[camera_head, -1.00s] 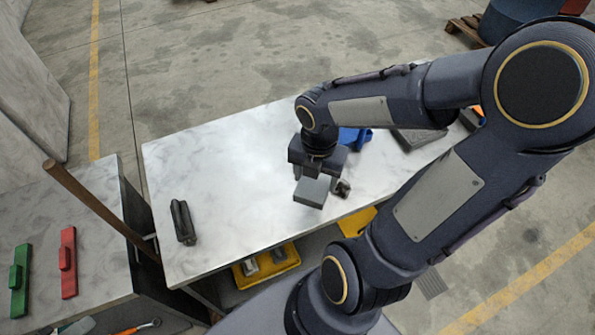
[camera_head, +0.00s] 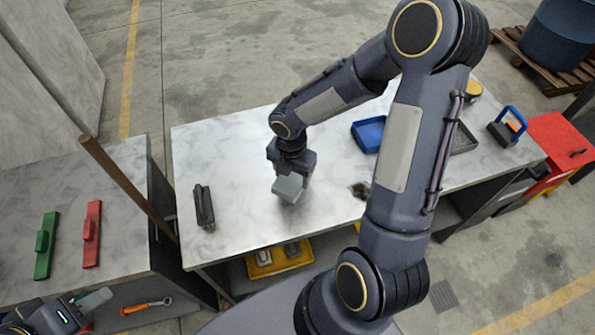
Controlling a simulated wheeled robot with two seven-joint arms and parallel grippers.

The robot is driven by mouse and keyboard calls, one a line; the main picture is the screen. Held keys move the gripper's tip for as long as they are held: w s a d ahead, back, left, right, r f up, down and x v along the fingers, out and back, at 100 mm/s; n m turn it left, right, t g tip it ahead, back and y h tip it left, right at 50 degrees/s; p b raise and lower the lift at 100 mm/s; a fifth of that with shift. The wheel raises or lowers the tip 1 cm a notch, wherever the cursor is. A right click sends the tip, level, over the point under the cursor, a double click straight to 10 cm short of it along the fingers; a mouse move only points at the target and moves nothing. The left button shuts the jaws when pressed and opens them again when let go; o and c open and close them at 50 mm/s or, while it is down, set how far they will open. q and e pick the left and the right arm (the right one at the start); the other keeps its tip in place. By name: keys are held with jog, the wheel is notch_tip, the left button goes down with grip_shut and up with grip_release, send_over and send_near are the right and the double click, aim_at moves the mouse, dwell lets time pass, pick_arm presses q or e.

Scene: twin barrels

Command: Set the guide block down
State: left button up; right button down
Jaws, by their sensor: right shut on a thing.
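The guide block, which I take to be the grey block (camera_head: 287,190), is under my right gripper (camera_head: 291,174), over the middle of the marble-topped bench (camera_head: 243,150). My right gripper points down and is shut on the block. Whether the block's underside touches the bench cannot be told from this angle. My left gripper (camera_head: 88,308) is partly in view at the bottom left corner, by the side table's front edge. Its finger gap is not clear.
A dark handled piece (camera_head: 204,206) lies left on the bench. A small dark object (camera_head: 360,190) is near the front edge. A blue tray (camera_head: 368,134) stands behind my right arm. Green (camera_head: 45,246) and red (camera_head: 91,234) pieces lie on the side table. Bench surface around the block is clear.

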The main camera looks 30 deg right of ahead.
aim_at(290, 177)
jog(key=shift+w+a+f, duration=0.2)
jog(key=shift+w+f, duration=0.05)
jog(key=shift+w, duration=0.05)
jog(key=shift+f, duration=1.4)
jog(key=shift+f, duration=0.15)
jog(key=shift+c, duration=1.6)
grip_release()
jog(key=shift+s+f, duration=0.1)
notch_tip(290, 177, up, 11)
jog(key=shift+r, duration=0.1)
jog(key=s+r+m+t+y, duration=0.1)
jog(key=s+r+m+t, duration=0.1)
jog(key=s+m, duration=0.3)
jog(key=s+a+r+m+t+y, duration=0.1)
jog(key=s+r+m, duration=0.4)
jog(key=m, duration=0.7)
jog(key=s+a+r+m+t+y, duration=0.1)
jog(key=s+r+m, duration=0.3)
jog(key=m, duration=0.5)
jog(key=shift+s+a+t+y, duration=0.15)
jog(key=shift+s+t+y, duration=0.25)
jog(key=shift+s+t, duration=0.45)
